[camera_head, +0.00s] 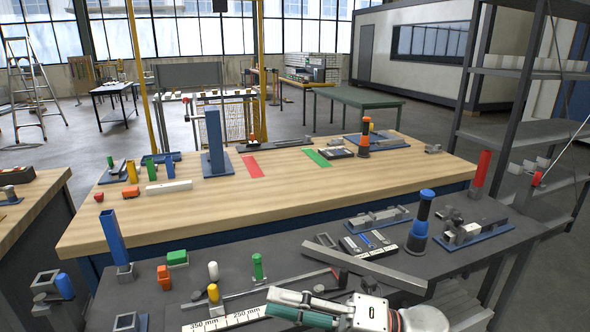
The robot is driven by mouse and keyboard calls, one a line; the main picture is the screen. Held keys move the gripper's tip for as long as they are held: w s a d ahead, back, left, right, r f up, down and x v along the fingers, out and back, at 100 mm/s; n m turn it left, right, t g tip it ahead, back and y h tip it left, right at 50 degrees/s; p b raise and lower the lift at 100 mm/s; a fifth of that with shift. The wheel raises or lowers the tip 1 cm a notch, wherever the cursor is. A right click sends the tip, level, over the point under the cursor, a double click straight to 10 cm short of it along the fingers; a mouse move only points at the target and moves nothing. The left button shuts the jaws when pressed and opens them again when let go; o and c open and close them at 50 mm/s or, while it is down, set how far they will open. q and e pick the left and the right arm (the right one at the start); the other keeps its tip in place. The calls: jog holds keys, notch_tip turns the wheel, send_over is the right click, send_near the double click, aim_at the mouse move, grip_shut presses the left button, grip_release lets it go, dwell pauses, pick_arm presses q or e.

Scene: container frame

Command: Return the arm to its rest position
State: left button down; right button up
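My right gripper (270,302) is at the bottom middle, over the front edge of the dark near bench (400,284). Its arm comes in from the lower right. One finger is pale and the other is teal. The two fingers stand apart with a narrow gap, and I see nothing between them. My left gripper and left arm are not in this view.
A white ruler strip (225,318) lies left of the gripper. A yellow-topped peg (213,293) and a green peg (257,267) stand nearby. A grey bar (370,267) lies just behind the gripper. A blue-black post (420,222) stands right of it. A wooden table (210,215) lies beyond.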

jog(key=w+d+f+m+t+h, duration=0.2)
jog(key=d+f+m+t+h, duration=0.4)
jog(key=f+m, duration=0.45)
jog(key=w+d+f+m+t+h, duration=0.2)
jog(key=d+f+m+t+h, duration=0.4)
jog(key=m, duration=0.8)
jog(key=s+d+f+m+g+h, duration=0.2)
jog(key=s+d+f+m, duration=0.2)
jog(key=s+f, duration=0.3)
jog(key=s+d+f+m+g+h, duration=0.2)
jog(key=s+d+f+m, duration=0.3)
jog(key=f, duration=0.9)
jog(key=s+d+h, duration=0.1)
jog(key=s, duration=0.2)
